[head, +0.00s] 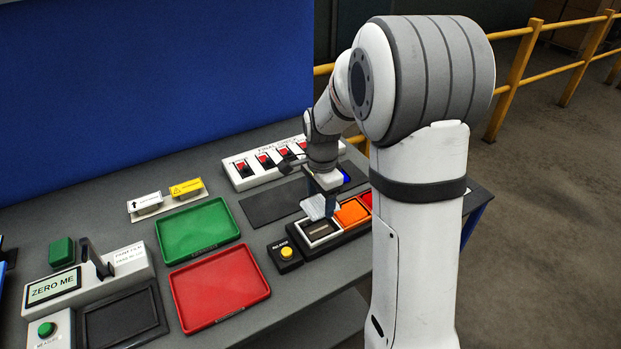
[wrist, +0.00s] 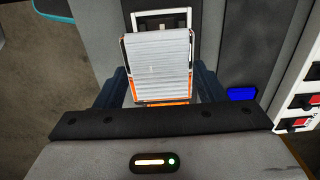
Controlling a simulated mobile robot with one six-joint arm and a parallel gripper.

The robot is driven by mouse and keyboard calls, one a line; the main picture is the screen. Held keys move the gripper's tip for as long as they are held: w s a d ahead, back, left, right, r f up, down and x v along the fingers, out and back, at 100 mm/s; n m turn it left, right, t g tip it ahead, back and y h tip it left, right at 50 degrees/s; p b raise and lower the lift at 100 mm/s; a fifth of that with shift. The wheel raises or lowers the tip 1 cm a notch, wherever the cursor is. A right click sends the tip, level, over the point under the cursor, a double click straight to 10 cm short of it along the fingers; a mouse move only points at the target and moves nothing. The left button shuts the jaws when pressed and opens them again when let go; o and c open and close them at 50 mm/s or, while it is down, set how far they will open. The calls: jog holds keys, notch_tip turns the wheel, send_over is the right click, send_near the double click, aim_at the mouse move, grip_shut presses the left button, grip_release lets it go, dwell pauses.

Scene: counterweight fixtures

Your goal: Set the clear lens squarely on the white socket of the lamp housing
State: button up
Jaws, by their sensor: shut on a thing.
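My gripper (head: 322,198) is shut on the clear lens (head: 317,208), a ribbed whitish block. The lens hangs over the back part of the white socket (head: 320,237) at the near-left end of the dark lamp housing (head: 345,235). The socket's front part is bare, with a dark inside. In the wrist view the lens (wrist: 158,68) sits between the fingers, and the socket's white rim (wrist: 166,15) shows past its far edge. The lens hides the rest of the socket. I cannot tell the exact gap between them.
An orange lens (head: 351,213) and a red one (head: 366,199) sit in the housing beside the socket. A yellow-button box (head: 286,254) stands just left of it. Green (head: 198,229) and red (head: 219,287) trays lie further left. A switch panel (head: 268,162) stands behind.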

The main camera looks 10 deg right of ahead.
jog(key=shift+w+f, duration=0.15)
jog(key=shift+w, duration=0.25)
jog(key=shift+s+f+b, duration=0.1)
jog(key=shift+f+b, duration=2.55)
jog(key=shift+f, duration=1)
jog(key=shift+f+b, duration=0.4)
jog(key=o, duration=1.1)
jog(key=shift+c, duration=0.2)
notch_tip(320, 180, up, 7)
jog(key=shift+r, duration=0.4)
